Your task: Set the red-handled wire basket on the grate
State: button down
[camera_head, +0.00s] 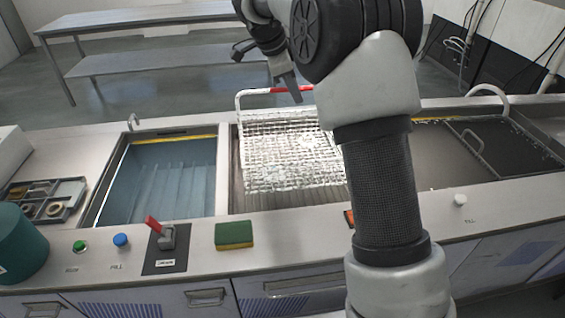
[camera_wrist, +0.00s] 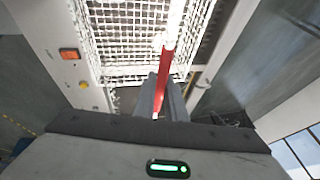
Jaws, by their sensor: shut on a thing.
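The wire basket (camera_head: 285,148) is bright white mesh with a white loop handle whose grip (camera_head: 262,91) is red. My gripper (camera_head: 292,92) is shut on that red grip. In the wrist view the red handle (camera_wrist: 168,65) runs up between the fingers (camera_wrist: 162,95), and the basket mesh (camera_wrist: 120,35) shows beyond it. The basket hangs over the middle bay of the counter. A dark ribbed surface, seemingly the grate (camera_head: 290,201), shows below its front edge. I cannot tell whether the basket touches it. My arm hides the basket's right side.
A blue liquid-filled tank (camera_head: 165,180) lies left of the middle bay. A closed-looking panel with a handle (camera_head: 472,140) lies to the right. A red lever (camera_head: 160,230), a green-yellow sponge (camera_head: 234,236), a parts tray (camera_head: 45,198) and a teal container (camera_head: 20,242) stand along the counter.

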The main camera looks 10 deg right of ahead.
notch_tip(320, 180, down, 10)
jog(key=shift+r+b, duration=0.15)
jog(key=shift+b, duration=0.2)
jog(key=c, duration=1.8)
grip_release()
